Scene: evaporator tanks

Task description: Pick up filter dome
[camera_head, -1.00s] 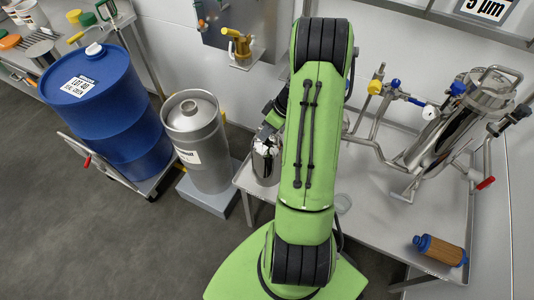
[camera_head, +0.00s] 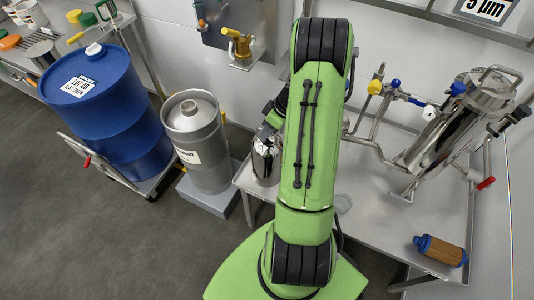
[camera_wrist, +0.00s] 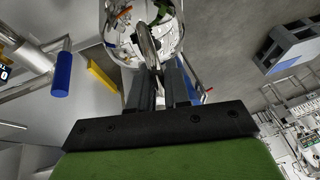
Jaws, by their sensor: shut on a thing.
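The filter dome (camera_head: 265,163) is a shiny steel vessel at the left end of the steel bench, partly hidden behind my green arm in the head view. In the wrist view its mirror-like dome (camera_wrist: 128,38) fills the top middle, with a curved metal handle on it. My gripper (camera_wrist: 160,78) is shut on that handle, its two dark fingers on either side of it. In the head view the gripper (camera_head: 268,133) shows only in part, just above the dome. I cannot tell whether the dome touches the bench.
A steel filter housing (camera_head: 440,130) with pipes and valves stands on the bench (camera_head: 375,215) at the right. A brown cartridge with blue ends (camera_head: 440,250) lies near the front right. A steel keg (camera_head: 196,140) and a blue drum (camera_head: 105,110) stand at left.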

